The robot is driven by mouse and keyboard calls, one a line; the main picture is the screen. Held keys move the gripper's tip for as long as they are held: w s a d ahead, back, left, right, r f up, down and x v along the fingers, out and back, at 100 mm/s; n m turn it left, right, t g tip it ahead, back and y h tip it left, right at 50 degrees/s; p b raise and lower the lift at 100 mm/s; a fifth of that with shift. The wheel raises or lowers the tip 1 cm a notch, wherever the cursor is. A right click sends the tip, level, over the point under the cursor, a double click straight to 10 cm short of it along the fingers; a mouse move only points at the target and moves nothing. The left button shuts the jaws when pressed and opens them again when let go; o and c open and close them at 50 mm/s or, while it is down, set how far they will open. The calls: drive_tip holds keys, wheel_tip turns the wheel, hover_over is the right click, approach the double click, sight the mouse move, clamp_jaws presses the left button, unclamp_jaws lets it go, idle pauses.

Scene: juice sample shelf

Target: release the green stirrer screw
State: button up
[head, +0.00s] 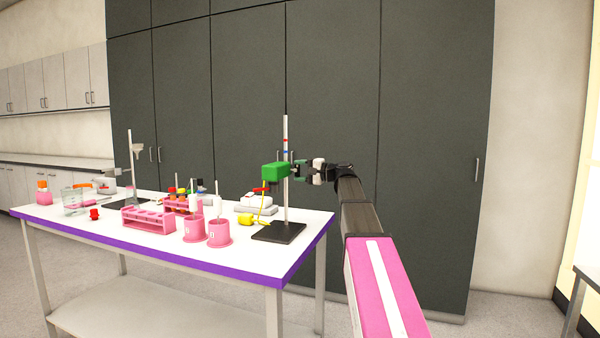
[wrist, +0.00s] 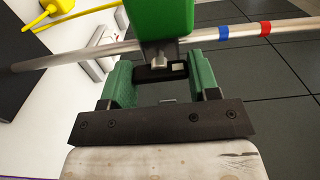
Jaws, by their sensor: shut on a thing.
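The green stirrer (head: 275,171) is up on the metal stand rod (head: 285,135), above the black stand base (head: 279,232). In the wrist view its green body (wrist: 160,18) is at the top, with a dark clamp across the rod (wrist: 100,55). The stirrer screw (wrist: 160,65) is a small dark and metallic part on the near side of the clamp. My gripper (head: 298,169) reaches it from the right. In the wrist view my gripper (wrist: 163,75) has its green fingers on either side of the screw part, shut on it. The exact contact is partly hidden.
A blue band (wrist: 224,32) and a red band (wrist: 266,28) mark the rod. A yellow cabled item (head: 246,219) lies by the base. Pink beakers (head: 219,234) and a pink rack (head: 148,219) stand to the left. The table's right side is open floor.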

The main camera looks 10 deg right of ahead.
drive_tip(key=o, duration=0.9)
drive_tip(key=shift+s+d, duration=0.1)
drive_tip(key=v, duration=1)
drive_tip(key=shift+s+d, duration=0.15)
drive_tip(key=shift+d, duration=0.1)
